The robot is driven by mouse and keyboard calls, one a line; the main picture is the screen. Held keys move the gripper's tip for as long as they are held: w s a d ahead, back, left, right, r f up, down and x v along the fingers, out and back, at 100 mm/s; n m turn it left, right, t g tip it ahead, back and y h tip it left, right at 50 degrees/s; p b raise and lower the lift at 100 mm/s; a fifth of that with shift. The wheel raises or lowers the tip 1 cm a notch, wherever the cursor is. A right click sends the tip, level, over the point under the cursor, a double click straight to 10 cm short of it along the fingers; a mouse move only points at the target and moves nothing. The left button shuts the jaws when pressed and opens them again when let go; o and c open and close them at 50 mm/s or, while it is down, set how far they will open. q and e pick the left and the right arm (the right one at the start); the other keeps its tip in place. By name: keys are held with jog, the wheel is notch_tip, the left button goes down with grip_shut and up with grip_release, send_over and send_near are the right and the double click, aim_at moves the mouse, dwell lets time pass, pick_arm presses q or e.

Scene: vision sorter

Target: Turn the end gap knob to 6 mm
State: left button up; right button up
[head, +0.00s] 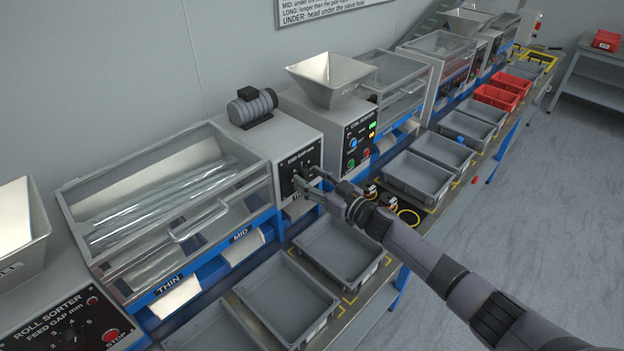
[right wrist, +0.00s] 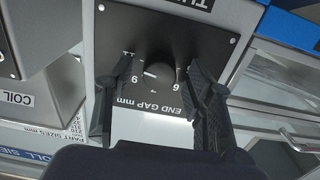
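The end gap knob (right wrist: 160,75) is a dark round knob with a pale pointer mark, on a black panel (right wrist: 205,28) lettered END GAP mm. The panel appears upside down in the right wrist view. The mark points to the picture's left, towards a digit I cannot read surely. In the head view the panel (head: 287,181) is on the grey box at the roll sorter's right end, its knob largely hidden by my gripper. My right gripper (right wrist: 158,105) is open, with one finger on each side of the knob and no clear contact. It also shows in the head view (head: 309,187). My left gripper is not in view.
A feed gap panel (head: 72,330) with a red stop button is at lower left. A clear-lidded roller bed (head: 165,205) lies left of the end gap panel. Grey bins (head: 338,250) line the bench front below my arm. A hopper machine (head: 352,135) stands just right.

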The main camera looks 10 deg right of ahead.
jog(key=c, duration=1.1)
jog(key=shift+c, duration=0.2)
